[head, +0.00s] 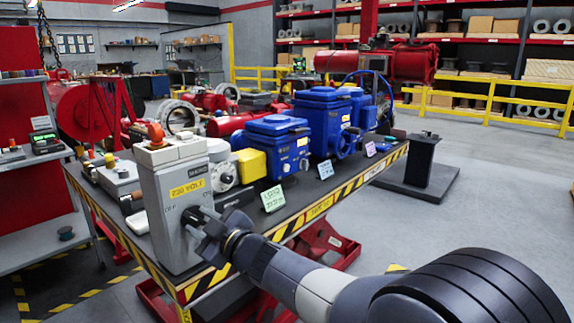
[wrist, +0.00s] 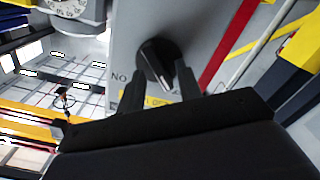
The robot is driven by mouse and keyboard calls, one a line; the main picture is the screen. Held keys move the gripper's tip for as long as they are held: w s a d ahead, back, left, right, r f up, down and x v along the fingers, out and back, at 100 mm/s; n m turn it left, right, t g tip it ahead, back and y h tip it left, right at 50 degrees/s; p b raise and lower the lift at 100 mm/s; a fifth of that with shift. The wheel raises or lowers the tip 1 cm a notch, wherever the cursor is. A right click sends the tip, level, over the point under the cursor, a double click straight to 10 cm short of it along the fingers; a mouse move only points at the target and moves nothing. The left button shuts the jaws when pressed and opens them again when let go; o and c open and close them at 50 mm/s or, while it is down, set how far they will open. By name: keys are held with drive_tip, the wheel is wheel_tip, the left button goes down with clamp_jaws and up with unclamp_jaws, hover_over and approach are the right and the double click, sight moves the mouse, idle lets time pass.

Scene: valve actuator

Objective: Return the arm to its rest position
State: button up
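My gripper (head: 196,222) is at the side of a tall grey box (head: 172,215) with a yellow "220 VOLT" label, at the near left corner of the workbench. My arm reaches in from the lower right. In the wrist view, my two fingers (wrist: 160,84) are spread apart with nothing held between them. A black rotary knob (wrist: 157,64) on the grey panel shows just beyond and between the fingertips. Its pointer is tilted toward the lower right. I cannot tell whether a finger touches the knob or panel.
The workbench (head: 330,190) has a yellow-black striped edge. Blue valve actuators (head: 275,143) and a yellow-ended unit (head: 250,165) stand on it behind the grey box. A grey-red shelf (head: 35,240) stands at left. Open floor (head: 450,220) lies to the right of the bench.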

drive_tip(key=m+p, duration=0.2)
drive_tip(key=m, duration=0.2)
drive_tip(key=shift+r+p, duration=0.2)
drive_tip(key=shift+p, duration=0.15)
drive_tip(key=shift+w+d+f+m+p, duration=0.1)
drive_tip(key=shift+m+p, duration=0.45)
drive_tip(key=shift+m, duration=0.55)
